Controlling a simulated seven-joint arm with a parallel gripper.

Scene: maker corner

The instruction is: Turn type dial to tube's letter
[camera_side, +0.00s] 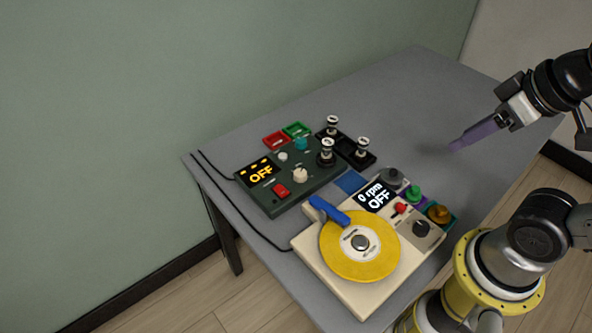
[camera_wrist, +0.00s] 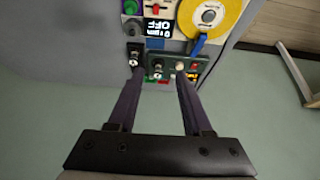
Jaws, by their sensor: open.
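The dark green tester (camera_side: 315,188) stands on the table with an amber OFF display (camera_side: 261,173), a red switch (camera_side: 281,190) and a cream knob (camera_side: 300,175). A small white knob (camera_side: 283,156) and a teal part (camera_side: 301,143) sit farther back on it. I cannot tell which is the type dial; no letters are readable. A dark tube with a pale top (camera_side: 327,148) stands at the tester's right edge. My gripper (camera_side: 456,147) is open and empty, well right of the tester. In the wrist view its fingers (camera_wrist: 160,72) are apart, with the tester (camera_wrist: 171,66) beyond.
Two more tubes (camera_side: 333,122) (camera_side: 362,146) stand in a black tray. Red (camera_side: 276,139) and green (camera_side: 297,129) trays lie behind the tester. A cream machine (camera_side: 330,276) with a yellow disc (camera_side: 345,262), a blue arm and an OFF display stands in front. The table's right back is clear.

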